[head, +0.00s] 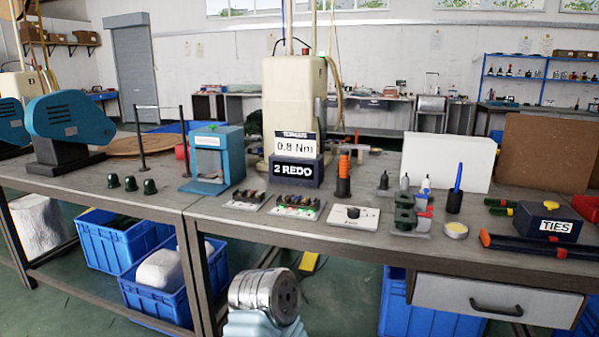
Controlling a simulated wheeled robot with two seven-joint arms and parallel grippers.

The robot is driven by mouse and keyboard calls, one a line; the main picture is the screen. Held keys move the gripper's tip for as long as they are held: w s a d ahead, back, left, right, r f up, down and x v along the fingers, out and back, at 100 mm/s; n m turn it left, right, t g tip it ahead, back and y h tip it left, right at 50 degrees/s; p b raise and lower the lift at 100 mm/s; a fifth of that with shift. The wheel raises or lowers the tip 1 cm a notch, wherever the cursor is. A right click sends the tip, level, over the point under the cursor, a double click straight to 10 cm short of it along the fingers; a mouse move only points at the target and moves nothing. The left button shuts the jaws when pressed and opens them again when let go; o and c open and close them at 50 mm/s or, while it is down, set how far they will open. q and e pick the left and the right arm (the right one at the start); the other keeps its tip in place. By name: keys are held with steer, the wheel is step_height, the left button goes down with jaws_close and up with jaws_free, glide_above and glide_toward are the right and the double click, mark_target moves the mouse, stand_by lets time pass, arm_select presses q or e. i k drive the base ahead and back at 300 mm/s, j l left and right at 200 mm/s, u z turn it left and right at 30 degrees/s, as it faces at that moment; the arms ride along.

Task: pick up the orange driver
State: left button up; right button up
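The orange driver (344,165) stands upright on the workbench (255,222), right of the "2 REDO" block. Its orange handle points up, and its lower end is in a black holder (343,188). Neither of my grippers shows in the head view. A silver, rounded end of what appears to be one of my arm links (265,296) shows at the bottom, below the bench's front edge; which arm it belongs to cannot be told.
A "0.8 Nm" display (295,144) stands above the "2 REDO" block (297,171). A white plate (353,216) lies in front of the driver. Green spools (404,212) and a black cup (454,202) stand to its right. Parts trays (295,207) lie left.

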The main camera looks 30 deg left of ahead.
mark_target(344, 153)
steer(key=i+j+u, duration=0.1)
steer(key=j, duration=0.35)
steer(key=i+j+u, duration=0.1)
steer(key=i+j, duration=0.2)
steer(key=j, duration=0.15)
steer(key=i+j+u, duration=0.15)
steer(key=j, duration=0.3)
steer(key=i+j+u, duration=0.1)
steer(key=i+j, duration=0.2)
steer(key=j, duration=0.1)
